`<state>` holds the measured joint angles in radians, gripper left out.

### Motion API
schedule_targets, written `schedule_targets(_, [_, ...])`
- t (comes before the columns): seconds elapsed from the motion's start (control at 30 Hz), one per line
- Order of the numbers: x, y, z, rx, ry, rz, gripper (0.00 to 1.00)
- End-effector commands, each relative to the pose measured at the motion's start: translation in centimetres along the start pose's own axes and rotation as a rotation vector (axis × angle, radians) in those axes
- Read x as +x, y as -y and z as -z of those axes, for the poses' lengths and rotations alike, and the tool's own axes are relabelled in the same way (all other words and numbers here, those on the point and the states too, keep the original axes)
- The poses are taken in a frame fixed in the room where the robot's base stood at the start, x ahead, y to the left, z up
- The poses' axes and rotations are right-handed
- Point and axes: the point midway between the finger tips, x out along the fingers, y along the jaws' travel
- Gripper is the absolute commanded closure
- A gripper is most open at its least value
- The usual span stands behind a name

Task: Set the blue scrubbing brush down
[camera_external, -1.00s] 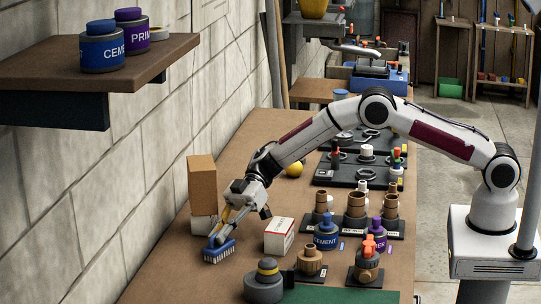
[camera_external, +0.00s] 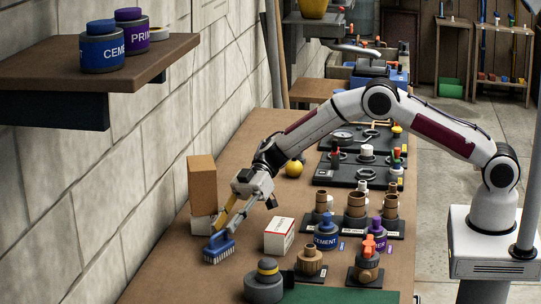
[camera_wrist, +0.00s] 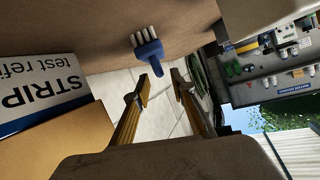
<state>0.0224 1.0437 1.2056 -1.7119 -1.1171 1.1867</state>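The blue scrubbing brush (camera_external: 217,246) rests bristles down on the brown bench near the wall. It also shows in the wrist view, its blue body (camera_wrist: 150,52) with pale bristles facing the bench. My gripper (camera_external: 226,224) is just above and behind the brush. In the wrist view its yellow-brown fingers (camera_wrist: 160,86) are spread apart with nothing gripped between them. The brush handle lies just beyond the fingertips and appears clear of them.
A cardboard box (camera_external: 202,185) sits on a white box (camera_external: 201,225) close behind the brush. A white-and-red box (camera_external: 279,236) stands to the right. The blue cement can (camera_external: 326,234) and several fittings are farther right. Bare bench (camera_external: 165,275) lies in front.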

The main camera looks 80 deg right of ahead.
Motion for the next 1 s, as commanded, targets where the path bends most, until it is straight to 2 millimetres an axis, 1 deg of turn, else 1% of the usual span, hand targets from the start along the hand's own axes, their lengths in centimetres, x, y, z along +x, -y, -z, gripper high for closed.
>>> schedule_targets(0.03, [-0.9, -0.1, 0.0, 0.001, 0.0, -0.002, 0.76])
schedule_targets(0.3, [-5.0, 0.0, 0.0, 0.001, -0.001, -0.001, 0.76])
schedule_targets(0.5, [-7.2, 0.0, 0.0, 0.001, 0.0, -0.001, 0.76])
schedule_targets(0.7, [-8.2, 0.0, 0.0, 0.001, 0.0, 0.0, 0.76])
schedule_targets(1.0, [-8.3, 0.0, -0.1, 0.001, 0.001, 0.001, 0.76])
